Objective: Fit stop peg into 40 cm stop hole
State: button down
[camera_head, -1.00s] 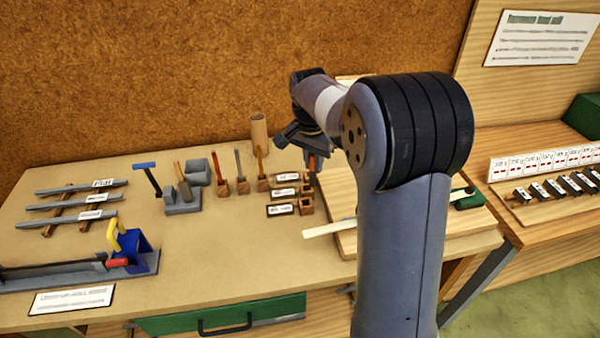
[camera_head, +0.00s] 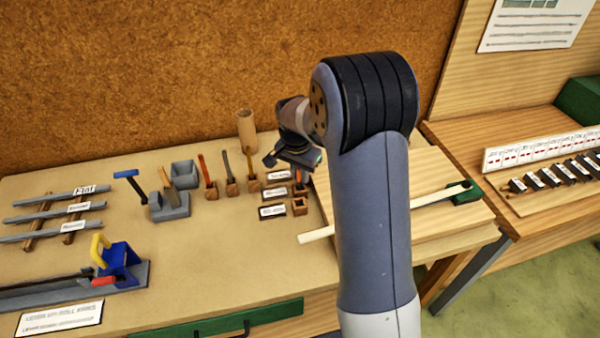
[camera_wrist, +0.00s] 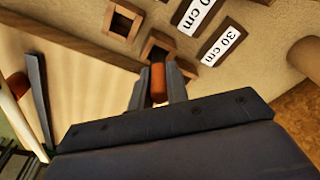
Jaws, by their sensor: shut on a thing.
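My gripper (camera_wrist: 158,74) is shut on an orange-brown stop peg (camera_wrist: 158,86) in the wrist view. The peg's far end points at a square wooden socket block (camera_wrist: 158,46), partly hidden behind the fingers; I cannot tell whether the tip is above the hole or in it. A second open socket block (camera_wrist: 122,21) lies beyond it. A label reading "30 cm" (camera_wrist: 222,43) is at the right; another label (camera_wrist: 195,13) is cut off, showing "0 cm".
A wooden board (camera_head: 440,212) with a long pale strip (camera_head: 420,202) lies just right of the sockets. Several upright tools in small holders and a cardboard tube (camera_head: 246,130) stand at the left. Bare tabletop lies in front of the labels (camera_head: 272,212).

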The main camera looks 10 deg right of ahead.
jog(key=shift+f, duration=0.15)
jog(key=shift+f, duration=0.1)
jog(key=shift+f, duration=0.15)
jog(key=c, duration=1.4)
grip_release()
jog(key=shift+o, duration=0.2)
notch_tip(320, 180, up, 12)
jog(key=s+a, duration=0.1)
jog(key=shift+r+b, duration=0.2)
jog(key=shift+b, duration=0.2)
jog(key=shift+f, duration=0.1)
